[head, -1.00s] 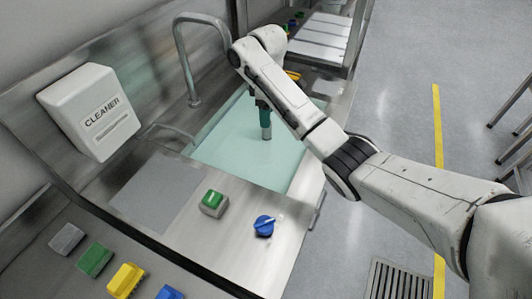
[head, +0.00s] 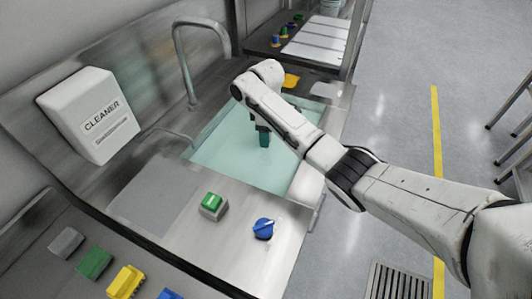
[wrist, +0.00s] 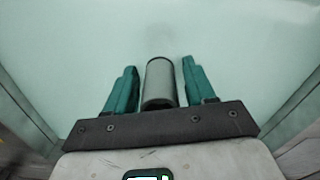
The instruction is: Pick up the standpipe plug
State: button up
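The standpipe plug (wrist: 159,84) is a grey upright cylinder in the sink, seen from above in the wrist view. My gripper (wrist: 159,66) is open, with one teal finger on each side of the plug. A gap shows between the plug and each finger. In the head view, my gripper (head: 264,139) is low in the sink basin (head: 225,160), which holds pale green water. There the fingers and wrist hide the plug. Its lower end cannot be made out.
A tap (head: 181,62) arches over the sink's left side, and a white cleaner dispenser (head: 88,114) hangs on the wall. A green button (head: 211,205) and blue knob (head: 263,228) are on the front deck. A yellow item (head: 291,80) lies behind my arm.

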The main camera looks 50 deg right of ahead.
grip_shut()
jog(key=shift+r, duration=0.1)
dwell(1.0)
